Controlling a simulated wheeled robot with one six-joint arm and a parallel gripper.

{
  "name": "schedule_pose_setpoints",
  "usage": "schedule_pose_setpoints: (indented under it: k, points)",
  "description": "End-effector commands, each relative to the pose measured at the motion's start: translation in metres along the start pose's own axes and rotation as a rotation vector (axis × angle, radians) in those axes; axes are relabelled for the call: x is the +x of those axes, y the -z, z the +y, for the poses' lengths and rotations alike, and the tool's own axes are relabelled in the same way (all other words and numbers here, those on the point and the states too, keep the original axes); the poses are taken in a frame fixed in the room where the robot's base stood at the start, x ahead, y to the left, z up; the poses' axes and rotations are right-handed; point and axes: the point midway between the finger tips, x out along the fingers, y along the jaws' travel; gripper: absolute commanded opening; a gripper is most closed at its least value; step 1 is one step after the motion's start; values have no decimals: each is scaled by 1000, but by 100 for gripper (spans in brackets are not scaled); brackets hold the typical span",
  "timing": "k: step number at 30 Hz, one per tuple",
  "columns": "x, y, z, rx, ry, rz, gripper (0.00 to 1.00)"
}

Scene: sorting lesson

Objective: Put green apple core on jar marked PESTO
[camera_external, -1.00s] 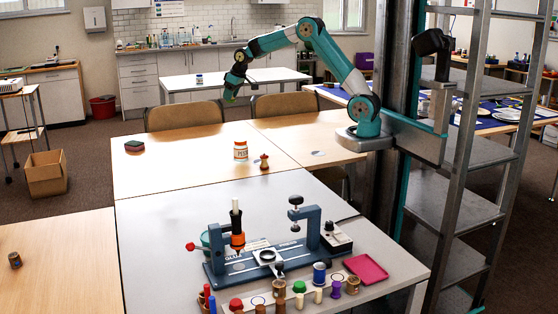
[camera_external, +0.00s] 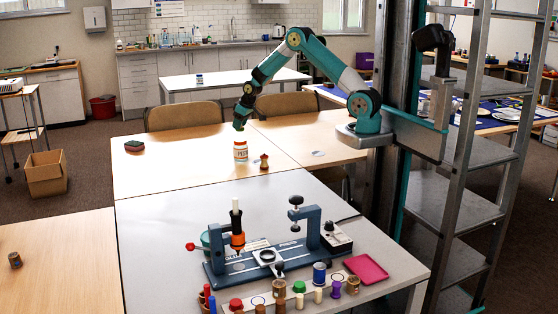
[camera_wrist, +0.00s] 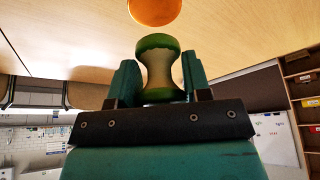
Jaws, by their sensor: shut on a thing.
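The green apple core (camera_wrist: 158,62) has green ends and a pale, narrow middle. In the wrist view it stands between the two teal fingers of my gripper (camera_wrist: 160,82), which is shut on it. The core cannot be made out there. In the wrist view an orange round shape (camera_wrist: 155,8), probably the jar's lid, shows at the top edge, apart from the core.
A reddish apple core (camera_external: 264,162) stands on the table just right of the jar. A dark block with a red side (camera_external: 134,146) lies at the left. The grey table (camera_external: 160,240) in front holds a blue press and several small pieces. Much wooden tabletop is clear.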

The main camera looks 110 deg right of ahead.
Motion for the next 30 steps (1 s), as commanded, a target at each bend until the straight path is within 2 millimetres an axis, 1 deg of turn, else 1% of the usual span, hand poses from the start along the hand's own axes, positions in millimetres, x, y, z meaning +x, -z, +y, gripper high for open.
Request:
schedule_pose_setpoints:
  k: [2,9,20,21,24,30]
  points:
    - [6,-3,0,0,0,-1,21]
    - [37,-16,0,0,0,-1,21]
    - [42,-18,0,0,0,0,21]
    - [42,-17,0,0,0,0,49]
    - [42,-17,0,0,0,0,70]
    - [41,-17,0,0,0,0,70]
